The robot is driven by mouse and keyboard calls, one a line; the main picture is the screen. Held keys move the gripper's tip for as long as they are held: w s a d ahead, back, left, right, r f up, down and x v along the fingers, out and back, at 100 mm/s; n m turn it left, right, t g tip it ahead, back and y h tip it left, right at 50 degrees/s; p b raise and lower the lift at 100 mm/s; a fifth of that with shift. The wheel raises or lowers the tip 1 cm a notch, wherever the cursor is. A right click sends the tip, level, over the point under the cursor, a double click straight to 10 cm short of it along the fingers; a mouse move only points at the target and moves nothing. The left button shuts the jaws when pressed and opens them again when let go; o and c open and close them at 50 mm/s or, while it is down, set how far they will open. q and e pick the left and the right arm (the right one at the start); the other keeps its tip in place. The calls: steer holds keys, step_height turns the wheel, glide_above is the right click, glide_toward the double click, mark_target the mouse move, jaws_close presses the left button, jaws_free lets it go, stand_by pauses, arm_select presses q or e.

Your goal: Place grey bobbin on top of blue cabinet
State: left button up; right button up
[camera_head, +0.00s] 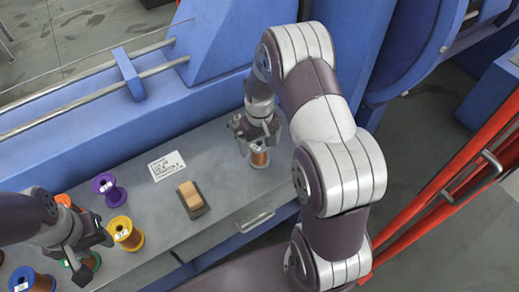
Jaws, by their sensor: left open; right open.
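The grey bobbin (259,158) with copper-coloured winding stands upright on the grey bench top (225,155), near its right end. My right gripper (257,144) is open directly above it, with its fingers down around the bobbin's upper part; contact cannot be told. My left gripper (88,255) is open at the lower left, above a green bobbin (90,262) that it partly hides. The bench has a drawer with a metal handle (257,217). Which blue body is the blue cabinet cannot be told for sure; a large blue machine housing (225,35) rises behind the bench.
A purple bobbin (109,190), a yellow bobbin (126,234), an orange bobbin (65,201) and a blue bobbin (32,280) stand at the left. A white label card (167,166) and a wood-topped brush or block (190,197) lie mid-bench. Red rails (450,180) stand right.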

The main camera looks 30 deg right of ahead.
steer(key=r, duration=0.5)
steer(key=s+a+r, duration=0.1)
steer(key=r, duration=0.2)
steer(key=shift+a, duration=0.1)
steer(key=s+a+r, duration=0.2)
steer(key=s+a, duration=0.1)
steer(key=s, duration=0.3)
steer(key=s+a+r+t, duration=0.1)
steer(key=s+a, duration=0.3)
steer(key=s, duration=0.3)
steer(key=shift+r, duration=0.35)
steer(key=shift+w+a, duration=0.1)
step_height(320, 180, up, 6)
steer(key=p, duration=0.5)
steer(key=shift+f+p, duration=0.25)
steer(key=shift+p, duration=0.15)
